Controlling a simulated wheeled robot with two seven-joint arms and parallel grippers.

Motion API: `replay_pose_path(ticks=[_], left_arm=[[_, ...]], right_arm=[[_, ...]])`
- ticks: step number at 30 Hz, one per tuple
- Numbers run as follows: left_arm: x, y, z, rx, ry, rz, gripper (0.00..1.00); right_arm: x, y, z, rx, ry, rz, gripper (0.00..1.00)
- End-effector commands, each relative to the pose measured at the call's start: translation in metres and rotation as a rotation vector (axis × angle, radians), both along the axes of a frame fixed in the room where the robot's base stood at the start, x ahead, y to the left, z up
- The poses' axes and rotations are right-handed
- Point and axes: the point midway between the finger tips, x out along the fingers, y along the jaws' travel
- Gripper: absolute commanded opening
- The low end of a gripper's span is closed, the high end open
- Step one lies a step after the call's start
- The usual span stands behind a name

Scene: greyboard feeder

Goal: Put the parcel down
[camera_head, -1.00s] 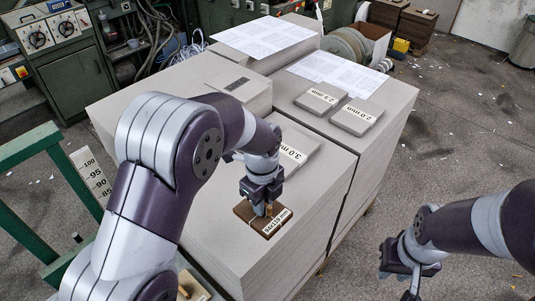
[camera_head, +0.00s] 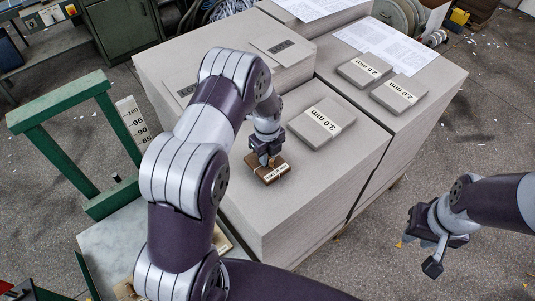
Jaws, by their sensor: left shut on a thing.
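The brown parcel (camera_head: 272,174) is a small flat bundle with a white printed label. My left gripper (camera_head: 265,158) is shut on it from above. The parcel is over the grey top of the large greyboard stack (camera_head: 330,172), near its left front edge. I cannot tell whether it touches the board. My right gripper (camera_head: 420,254) is apart from the stack on the right, over the floor; its fingers are spread and nothing shows between them.
A grey 3.0 mm pack (camera_head: 321,124) lies right of the parcel. Two more grey packs, one here (camera_head: 364,70) and a 2.0 mm one (camera_head: 398,95), lie further back. A green frame (camera_head: 75,150) and a height scale (camera_head: 133,121) stand left of the stack.

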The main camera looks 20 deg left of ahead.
Motion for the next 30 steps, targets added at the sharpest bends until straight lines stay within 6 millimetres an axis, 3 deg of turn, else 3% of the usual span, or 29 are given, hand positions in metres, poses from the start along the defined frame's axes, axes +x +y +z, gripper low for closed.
replay_pose_path(ticks=[1, 3, 13, 14, 15, 16, 26, 30], left_arm=[[0.0, 0.0, -0.002, 0.0, 0.002, 0.0, 0.0], [0.001, 0.0, -0.012, 0.0, -0.001, 0.0, 0.0], [0.001, 0.0, -0.02, 0.001, -0.003, 0.0, 0.0], [0.001, 0.0, -0.019, 0.0, -0.002, 0.0, 0.29], [0.001, 0.0, -0.019, 0.0, -0.002, 0.0, 0.42], [0.001, 0.0, -0.019, 0.0, -0.002, 0.0, 0.45], [0.001, 0.0, -0.015, 0.0, -0.004, 0.0, 0.45], [0.002, 0.0, 0.002, 0.0, -0.008, 0.0, 0.45]], right_arm=[[0.0, 0.0, 0.011, 0.0, 0.0, 0.0, 0.3], [0.0, 0.0, 0.013, 0.0, 0.0, 0.0, 0.3], [0.0, 0.0, 0.007, 0.0, 0.0, 0.0, 0.3], [0.0, 0.0, 0.008, 0.0, 0.0, 0.0, 0.3], [0.0, 0.0, 0.009, 0.0, 0.0, 0.0, 0.3], [0.0, 0.0, 0.009, 0.0, 0.0, 0.0, 0.3], [0.0, 0.0, 0.009, 0.0, 0.0, 0.0, 0.3], [0.0, 0.0, -0.004, 0.0, 0.0, 0.0, 0.3]])
